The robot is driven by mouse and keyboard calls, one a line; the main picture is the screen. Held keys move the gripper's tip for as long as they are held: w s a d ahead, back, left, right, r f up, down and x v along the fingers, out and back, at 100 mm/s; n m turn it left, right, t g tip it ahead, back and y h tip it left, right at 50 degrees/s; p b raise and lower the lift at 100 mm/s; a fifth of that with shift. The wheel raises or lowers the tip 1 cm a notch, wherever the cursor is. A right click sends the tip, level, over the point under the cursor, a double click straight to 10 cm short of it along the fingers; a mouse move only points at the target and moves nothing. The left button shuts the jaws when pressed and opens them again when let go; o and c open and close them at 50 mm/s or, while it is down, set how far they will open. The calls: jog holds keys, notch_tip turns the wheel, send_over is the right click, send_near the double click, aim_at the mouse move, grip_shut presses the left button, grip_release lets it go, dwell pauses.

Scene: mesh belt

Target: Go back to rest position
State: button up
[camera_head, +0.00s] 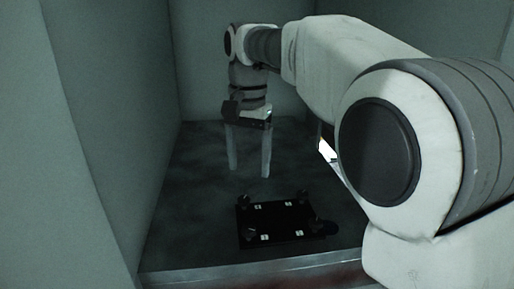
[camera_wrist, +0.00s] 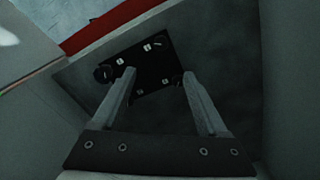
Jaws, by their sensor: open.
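My gripper (camera_head: 249,172) hangs with its fingers pointing down over the dark work surface, behind the black plate in the head view. Its two fingers are apart with nothing between them. In the wrist view my gripper (camera_wrist: 156,75) also shows spread fingers, and the black plate (camera_wrist: 153,52) lies beyond the tips. The black plate (camera_head: 278,222) lies flat near the front edge, with small white marks and dark knobs at its corners. My gripper is not touching the plate.
Grey walls (camera_head: 95,120) enclose the dark surface (camera_head: 190,215) at the left, back and right. A front edge (camera_head: 240,270) with a reddish band runs below the plate. A small bright white patch (camera_head: 327,150) shows beside my arm. The surface left of the plate is clear.

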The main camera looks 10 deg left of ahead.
jog(key=s+d+n+t, duration=0.1)
jog(key=s+d, duration=0.4)
jog(key=d, duration=0.2)
jog(key=s+d+t, duration=0.2)
jog(key=s+d, duration=0.2)
jog(key=d, duration=0.3)
jog(key=s+d+f+n+t+b, duration=0.1)
jog(key=s+d+f, duration=0.2)
jog(key=s, duration=0.3)
jog(key=s+d+f+n+t, duration=0.1)
jog(key=s+d+f, duration=0.3)
jog(key=s+f, duration=0.1)
jog(key=shift+s+d+f+t+b, duration=0.3)
jog(key=shift+s+f+b, duration=0.05)
jog(key=shift+f, duration=0.05)
dwell(0.7)
